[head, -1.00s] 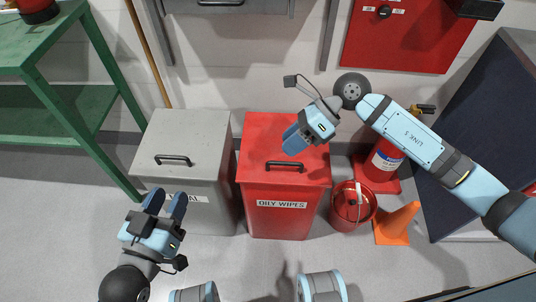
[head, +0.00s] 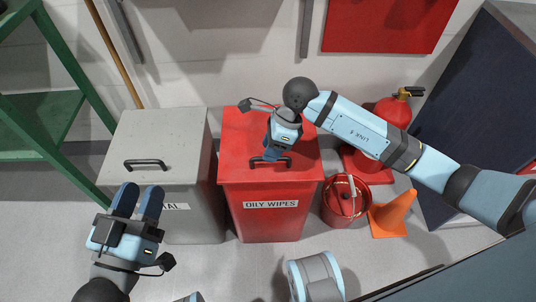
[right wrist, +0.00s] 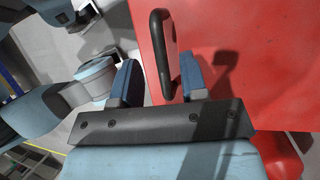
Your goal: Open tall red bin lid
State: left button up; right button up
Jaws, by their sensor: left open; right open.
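The tall red bin (head: 270,222), labelled OILY WIPES, stands at the middle of the head view. Its red lid (head: 237,150) is closed, with a black bar handle on top. In the right wrist view the handle (right wrist: 161,45) lies between the two blue fingers of my right gripper (right wrist: 160,82), which is open around it. The right gripper (head: 273,154) also shows in the head view, over the handle and partly hiding it. My left gripper (head: 138,200) is open and empty, in front of the grey bin in the picture.
A grey bin (head: 180,135) with a black handle stands close to the left of the red bin. A red bucket (head: 345,203), an orange cone (head: 392,215) and a fire extinguisher (head: 391,112) stand to the right. A green table frame (head: 62,90) is at far left.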

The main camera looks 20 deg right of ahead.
jog(key=shift+x, duration=1)
grip_shut()
jog(key=shift+r, duration=0.1)
